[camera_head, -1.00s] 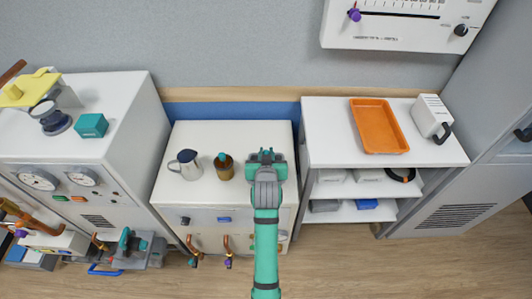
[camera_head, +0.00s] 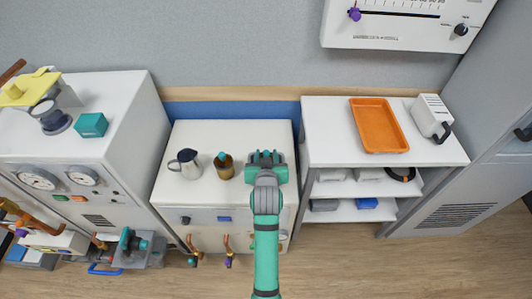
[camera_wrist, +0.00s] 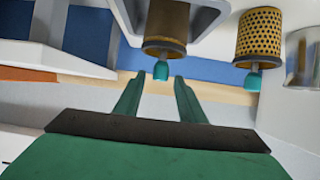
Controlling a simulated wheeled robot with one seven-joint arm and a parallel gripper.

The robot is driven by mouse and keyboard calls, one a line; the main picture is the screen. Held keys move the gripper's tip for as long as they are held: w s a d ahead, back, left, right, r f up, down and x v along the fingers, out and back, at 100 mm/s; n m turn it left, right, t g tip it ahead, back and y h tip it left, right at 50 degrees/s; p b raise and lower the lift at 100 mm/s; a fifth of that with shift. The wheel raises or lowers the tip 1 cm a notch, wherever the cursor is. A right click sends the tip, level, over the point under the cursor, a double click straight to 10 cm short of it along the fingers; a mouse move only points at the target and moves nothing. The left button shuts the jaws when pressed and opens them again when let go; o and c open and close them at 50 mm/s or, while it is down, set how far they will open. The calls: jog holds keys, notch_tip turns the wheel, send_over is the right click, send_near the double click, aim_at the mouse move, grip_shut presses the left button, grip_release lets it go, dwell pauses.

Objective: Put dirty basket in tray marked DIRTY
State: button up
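I cannot tell for sure which is dirty. My gripper (camera_wrist: 160,78) is open, its fingertips either side of the first basket's knob in the picture; contact is unclear. In the head view my gripper (camera_head: 266,156) hides that basket. An orange tray (camera_head: 379,126) lies on the right shelf; no marking is legible.
A metal pitcher (camera_head: 187,164) stands left of the visible basket. A white box with a black handle (camera_head: 432,117) stands right of the orange tray. The left cabinet (camera_head: 125,95) and right shelf (camera_head: 330,150) stand higher beside the middle cabinet.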

jog(key=v, duration=0.9)
jog(key=s+f+t, duration=0.1)
jog(key=s+f, duration=0.4)
jog(key=s, duration=0.4)
jog(key=s+f, duration=0.4)
jog(key=s, duration=0.5)
jog(key=s+r, duration=0.1)
jog(key=s, duration=0.9)
jog(key=s+r+t, duration=0.1)
jog(key=s+r, duration=0.1)
jog(key=s, duration=0.7)
jog(key=shift+s+r+t, duration=0.3)
jog(key=shift+s, duration=0.1)
